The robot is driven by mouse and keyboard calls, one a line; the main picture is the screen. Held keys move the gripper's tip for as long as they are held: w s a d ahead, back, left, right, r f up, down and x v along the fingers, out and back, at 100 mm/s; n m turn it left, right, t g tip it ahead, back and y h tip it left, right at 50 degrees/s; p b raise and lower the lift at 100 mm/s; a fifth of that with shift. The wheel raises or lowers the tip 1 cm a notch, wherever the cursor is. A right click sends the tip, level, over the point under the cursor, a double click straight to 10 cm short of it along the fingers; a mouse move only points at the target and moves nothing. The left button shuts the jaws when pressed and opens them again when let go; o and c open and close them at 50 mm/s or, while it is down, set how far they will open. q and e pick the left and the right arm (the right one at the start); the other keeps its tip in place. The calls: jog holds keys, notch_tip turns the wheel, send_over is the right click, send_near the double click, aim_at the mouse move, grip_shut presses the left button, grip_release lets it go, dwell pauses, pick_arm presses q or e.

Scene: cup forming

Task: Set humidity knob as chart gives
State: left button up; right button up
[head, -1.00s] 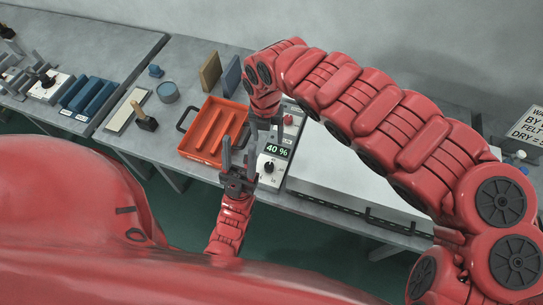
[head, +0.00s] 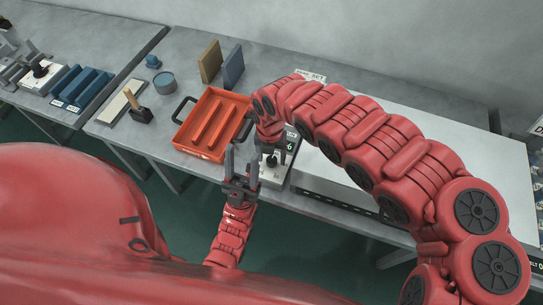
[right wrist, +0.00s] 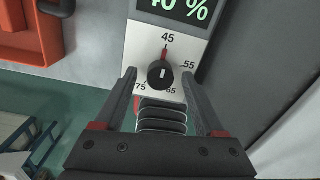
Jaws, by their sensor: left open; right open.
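The black humidity knob (right wrist: 160,75) sits on a white panel (right wrist: 146,42) marked 45, 55, 65 and 75. Its white line and a red pointer face up, near the 45. The green display (right wrist: 178,8) above reads 40 %. My right gripper (right wrist: 160,84) is open, with one finger on each side of the knob; I cannot tell if they touch it. In the head view my right wrist partly covers the panel (head: 272,174) and display (head: 291,146). My left gripper (head: 241,160) is open and empty, just left of the panel.
An orange tray (head: 205,150) with dark handles stands left of the panel. A long pale slab (head: 400,120) lies to the right, behind my right arm. A blue-grey tin (head: 165,83), brush (head: 140,113) and two upright boards (head: 233,68) stand further left and back.

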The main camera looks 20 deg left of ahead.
jog(key=shift+c, duration=0.2)
grip_shut()
